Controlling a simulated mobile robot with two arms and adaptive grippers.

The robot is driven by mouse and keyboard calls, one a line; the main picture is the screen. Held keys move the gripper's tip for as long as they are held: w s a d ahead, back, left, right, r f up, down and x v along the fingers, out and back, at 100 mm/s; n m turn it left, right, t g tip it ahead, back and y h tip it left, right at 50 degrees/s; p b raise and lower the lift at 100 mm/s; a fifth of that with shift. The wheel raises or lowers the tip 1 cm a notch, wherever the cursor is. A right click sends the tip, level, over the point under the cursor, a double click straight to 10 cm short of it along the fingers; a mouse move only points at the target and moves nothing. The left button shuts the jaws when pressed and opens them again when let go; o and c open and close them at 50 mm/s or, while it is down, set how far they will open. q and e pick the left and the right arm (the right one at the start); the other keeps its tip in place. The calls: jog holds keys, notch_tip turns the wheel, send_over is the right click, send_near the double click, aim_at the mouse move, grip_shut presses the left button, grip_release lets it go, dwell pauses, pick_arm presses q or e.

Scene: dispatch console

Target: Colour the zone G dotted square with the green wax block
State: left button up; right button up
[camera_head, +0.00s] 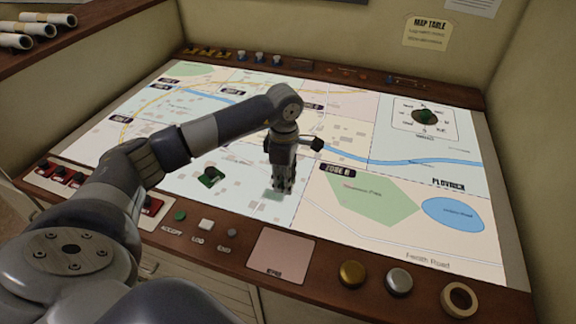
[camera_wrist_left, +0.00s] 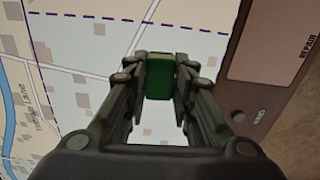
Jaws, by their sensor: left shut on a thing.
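My left gripper (camera_head: 280,187) points down over the front middle of the lit map (camera_head: 470,178). It is shut on the green wax block (camera_wrist_left: 160,77), which shows between the two fingertips in the left wrist view. A muted green patch (camera_head: 273,195) lies at the fingertips in the head view; I cannot tell whether it is colouring, print or part of the block. I cannot make out a zone G label or dotted square. Dashed purple lines (camera_wrist_left: 130,15) cross the map in the wrist view. My right gripper is not in view.
A dark green object (camera_head: 210,177) sits on the map left of my gripper. A wooden rim holds buttons, a gold knob (camera_head: 352,273), a silver knob (camera_head: 398,280) and a pink pad (camera_head: 281,256). A dial (camera_head: 424,116) stands at the back right. The map's right side is clear.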

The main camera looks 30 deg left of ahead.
pick_arm(q)
jog(key=shift+r, duration=0.65)
jog(key=shift+w+d+r+p, duration=0.1)
jog(key=shift+d+r+p, duration=0.05)
jog(key=shift+r+p, duration=0.55)
jog(key=shift+r, duration=0.65)
jog(key=shift+r+p, duration=0.15)
jog(key=shift+p, duration=0.15)
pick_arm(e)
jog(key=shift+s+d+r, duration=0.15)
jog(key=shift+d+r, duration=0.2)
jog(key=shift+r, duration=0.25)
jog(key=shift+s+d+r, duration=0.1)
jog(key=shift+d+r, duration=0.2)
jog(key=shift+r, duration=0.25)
